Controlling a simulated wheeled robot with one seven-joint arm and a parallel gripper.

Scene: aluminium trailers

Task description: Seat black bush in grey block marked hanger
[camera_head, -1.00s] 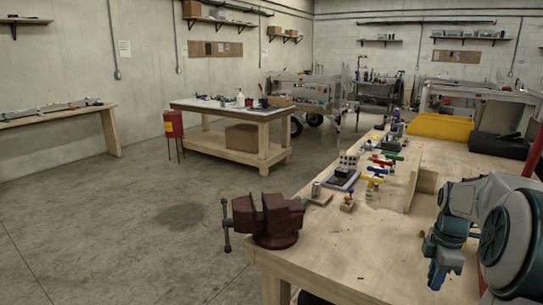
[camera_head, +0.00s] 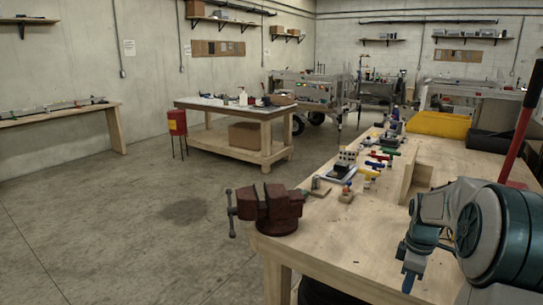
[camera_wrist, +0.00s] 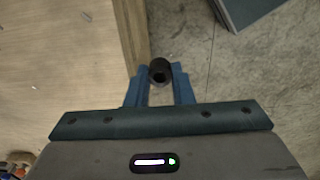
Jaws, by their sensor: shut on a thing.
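My gripper (camera_head: 408,284) hangs over the near right part of the wooden bench in the head view. In the wrist view my gripper (camera_wrist: 159,84) has its blue fingers closed on the black bush (camera_wrist: 160,66), a short dark cylinder with a hollow end. The bush cannot be made out in the head view. A small grey block with dark holes (camera_head: 347,156) stands farther along the bench, left of my gripper. No hanger mark is readable, so I cannot tell whether it is the named block.
A dark red vise (camera_head: 270,208) sits at the bench's left corner. Colourful small parts (camera_head: 375,163) and an upright wooden board (camera_head: 410,175) stand farther back. A yellow bin (camera_head: 440,124) is beyond. The near bench top (camera_head: 345,240) is mostly clear. The wrist view shows concrete floor (camera_wrist: 200,60) beside wood.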

